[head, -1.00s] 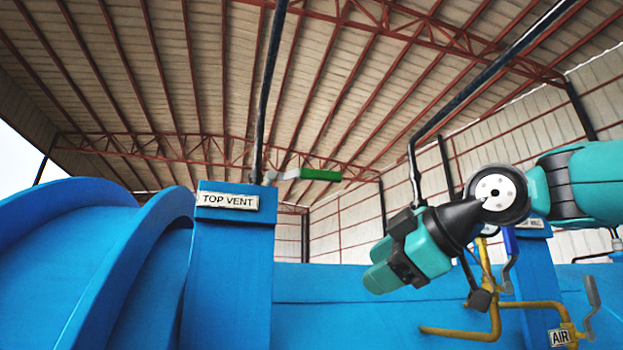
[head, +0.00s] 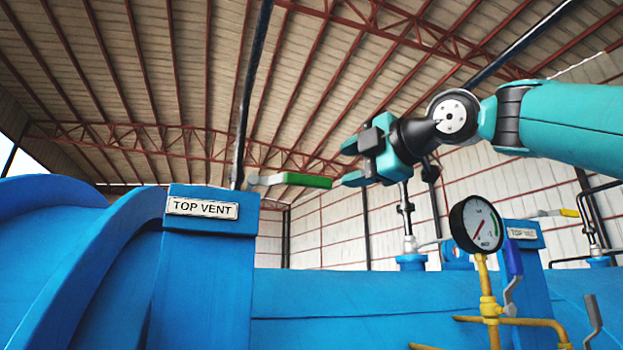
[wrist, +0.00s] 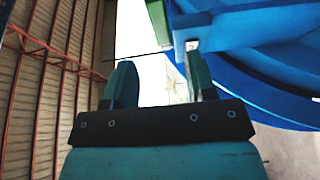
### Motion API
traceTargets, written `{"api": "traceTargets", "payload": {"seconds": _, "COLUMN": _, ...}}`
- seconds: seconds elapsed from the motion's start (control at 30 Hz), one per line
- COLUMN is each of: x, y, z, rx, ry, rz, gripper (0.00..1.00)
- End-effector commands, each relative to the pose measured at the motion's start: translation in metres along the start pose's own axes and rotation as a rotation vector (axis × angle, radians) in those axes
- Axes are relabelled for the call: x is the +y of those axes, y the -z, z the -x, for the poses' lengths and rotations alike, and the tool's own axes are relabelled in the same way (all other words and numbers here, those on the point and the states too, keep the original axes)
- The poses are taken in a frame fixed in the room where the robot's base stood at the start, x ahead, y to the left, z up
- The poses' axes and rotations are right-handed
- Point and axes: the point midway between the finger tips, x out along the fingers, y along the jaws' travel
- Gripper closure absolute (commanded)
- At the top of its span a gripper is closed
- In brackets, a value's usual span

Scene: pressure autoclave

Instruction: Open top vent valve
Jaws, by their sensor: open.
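The top vent valve has a lever with a green grip (head: 307,181) and a grey shank (head: 266,180). It lies roughly level beside a dark vertical pipe (head: 246,110), behind the blue post with the TOP VENT label (head: 202,208). My gripper (head: 347,163) is open and empty, just right of the lever's free end. Its lower finger is near the green tip in the head view; whether they touch I cannot tell. In the wrist view both fingers (wrist: 161,88) are apart, with a green piece (wrist: 158,22), likely the grip, beyond them.
The blue autoclave body (head: 370,305) spans the bottom. A pressure gauge (head: 477,225) on yellow piping, a blue lever (head: 512,250) and a second labelled post (head: 522,233) stand at right. Open air surrounds the lever beneath the roof trusses.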

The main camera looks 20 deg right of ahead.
Motion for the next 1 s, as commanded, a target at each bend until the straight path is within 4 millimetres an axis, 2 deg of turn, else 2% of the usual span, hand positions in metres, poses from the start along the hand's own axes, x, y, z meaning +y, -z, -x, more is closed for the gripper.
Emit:
{"api": "traceTargets", "payload": {"seconds": 0.03, "x": 0.003, "y": 0.001, "z": -0.012, "rx": 0.008, "ry": 0.003, "rz": -0.004, "gripper": 0.49}}
{"api": "traceTargets", "payload": {"seconds": 0.3, "x": 0.005, "y": -0.001, "z": -0.07, "rx": 0.003, "ry": 0.004, "rz": -0.003, "gripper": 0.49}}
{"api": "traceTargets", "payload": {"seconds": 0.5, "x": 0.003, "y": -0.001, "z": -0.099, "rx": 0.0, "ry": 0.002, "rz": -0.002, "gripper": 0.49}}
{"api": "traceTargets", "payload": {"seconds": 0.7, "x": 0.001, "y": -0.002, "z": -0.11, "rx": -0.002, "ry": 0.001, "rz": -0.001, "gripper": 0.49}}
{"api": "traceTargets", "payload": {"seconds": 0.93, "x": 0.0, "y": -0.002, "z": -0.11, "rx": -0.003, "ry": 0.0, "rz": -0.001, "gripper": 0.49}}
{"api": "traceTargets", "payload": {"seconds": 0.97, "x": 0.0, "y": -0.002, "z": -0.11, "rx": -0.003, "ry": 0.0, "rz": -0.001, "gripper": 0.54}}
{"api": "traceTargets", "payload": {"seconds": 1.0, "x": 0.0, "y": -0.002, "z": -0.11, "rx": -0.003, "ry": 0.0, "rz": -0.001, "gripper": 0.63}}
